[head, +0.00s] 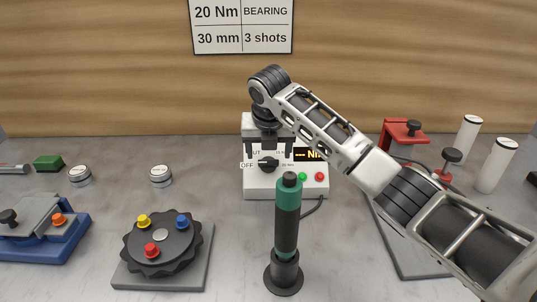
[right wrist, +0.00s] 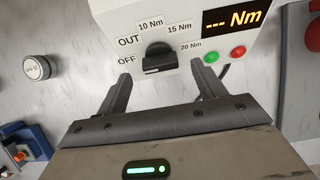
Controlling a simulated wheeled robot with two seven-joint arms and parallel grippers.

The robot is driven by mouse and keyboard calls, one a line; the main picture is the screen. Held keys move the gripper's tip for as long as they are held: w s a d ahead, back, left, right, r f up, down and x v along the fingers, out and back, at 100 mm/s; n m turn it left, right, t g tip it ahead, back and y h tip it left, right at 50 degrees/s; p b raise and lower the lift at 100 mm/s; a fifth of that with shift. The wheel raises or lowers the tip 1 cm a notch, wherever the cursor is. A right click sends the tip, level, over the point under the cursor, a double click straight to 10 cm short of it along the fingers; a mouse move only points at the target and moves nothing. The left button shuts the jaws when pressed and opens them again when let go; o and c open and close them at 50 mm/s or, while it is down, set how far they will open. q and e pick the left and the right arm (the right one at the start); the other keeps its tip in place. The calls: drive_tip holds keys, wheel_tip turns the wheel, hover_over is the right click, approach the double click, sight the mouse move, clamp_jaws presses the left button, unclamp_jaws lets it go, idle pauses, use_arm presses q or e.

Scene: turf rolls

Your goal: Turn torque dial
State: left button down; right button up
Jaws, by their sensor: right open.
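The torque dial (head: 268,164) is a black knob on the front of a white control box (head: 258,188). In the right wrist view the dial (right wrist: 158,58) has labels OFF, 10 Nm, 15 Nm and 20 Nm around it. Its pointer end lies toward the left, near OFF. The display (right wrist: 233,19) reads "--- Nm". My right gripper (head: 268,152) is open and empty in front of the box, its fingers on either side of the dial and apart from it. The right wrist view shows both fingertips (right wrist: 160,85) just short of the dial. My left gripper is out of view.
A green-and-black screwdriver-like tool (head: 287,225) stands upright before the box. A sign (head: 242,26) on the wall reads 20 Nm, BEARING, 30 mm, 3 shots. A black notched disc (head: 161,240) with coloured knobs is at left. A red clamp (head: 403,133) and white cylinders (head: 497,165) stand at right.

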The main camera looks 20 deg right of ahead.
sight(268, 162)
drive_tip(key=shift+x, duration=1.6)
drive_tip(key=shift+r, duration=0.1)
drive_tip(key=shift+c, duration=0.3)
drive_tip(key=c, duration=0.9)
drive_tip(key=shift+c, duration=0.2)
